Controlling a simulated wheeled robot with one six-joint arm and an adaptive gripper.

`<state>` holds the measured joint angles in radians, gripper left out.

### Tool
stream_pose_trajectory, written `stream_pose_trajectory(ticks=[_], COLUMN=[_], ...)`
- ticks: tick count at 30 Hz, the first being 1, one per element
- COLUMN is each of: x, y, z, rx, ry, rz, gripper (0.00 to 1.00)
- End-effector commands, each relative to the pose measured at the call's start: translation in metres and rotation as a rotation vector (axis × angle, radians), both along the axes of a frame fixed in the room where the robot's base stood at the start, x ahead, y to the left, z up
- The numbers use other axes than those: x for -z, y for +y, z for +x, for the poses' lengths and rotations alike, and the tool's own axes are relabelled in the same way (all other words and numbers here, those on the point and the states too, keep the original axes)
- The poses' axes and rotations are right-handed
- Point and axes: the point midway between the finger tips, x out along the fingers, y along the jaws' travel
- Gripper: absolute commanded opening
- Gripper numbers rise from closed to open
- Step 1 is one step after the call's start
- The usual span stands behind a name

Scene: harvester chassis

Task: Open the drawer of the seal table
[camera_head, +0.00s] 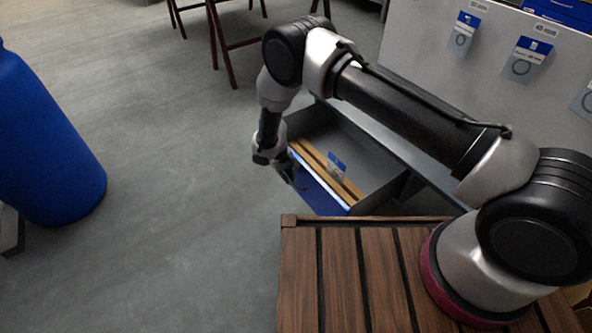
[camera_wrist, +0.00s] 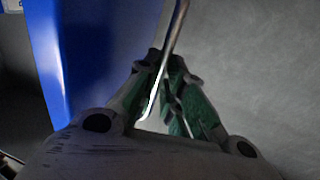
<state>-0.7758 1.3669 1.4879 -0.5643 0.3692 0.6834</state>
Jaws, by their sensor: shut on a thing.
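The drawer (camera_head: 318,193) of the seal table stands pulled out, with a blue front and grey inner walls. Inside it lie light wooden strips (camera_head: 318,168) and a small packet with a blue label (camera_head: 336,165). My gripper (camera_head: 291,178) is at the drawer's front. In the wrist view, my gripper's fingers (camera_wrist: 164,66) are shut around the thin metal handle (camera_wrist: 178,25). The blue drawer front (camera_wrist: 95,60) is beside them on the left. The seal table's grey edge (camera_head: 400,150) shows behind the drawer, partly hidden by my arm.
A pale upright panel (camera_head: 420,45) with hanging seal packets (camera_head: 528,58) stands at the back right. A large blue barrel (camera_head: 45,145) stands at the left. Dark-legged furniture (camera_head: 222,45) is at the top. The grey floor between barrel and drawer is clear.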

Motion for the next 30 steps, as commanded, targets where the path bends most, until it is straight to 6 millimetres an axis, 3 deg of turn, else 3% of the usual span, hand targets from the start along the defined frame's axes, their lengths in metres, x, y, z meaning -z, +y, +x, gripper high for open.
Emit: stream_pose_trajectory(ticks=[9,23,24,26,30], x=[0.000,0.000,0.000,0.000,0.000], y=[0.017,0.019,0.019,0.020,0.019], z=[-0.013,-0.014,-0.014,-0.014,-0.014], rx=[0.001,0.001,0.001,0.000,0.000], ry=[0.000,0.000,0.000,0.000,0.000], rz=[0.000,0.000,0.000,0.000,0.000], gripper=[0.00,0.00,0.17,0.28,0.32])
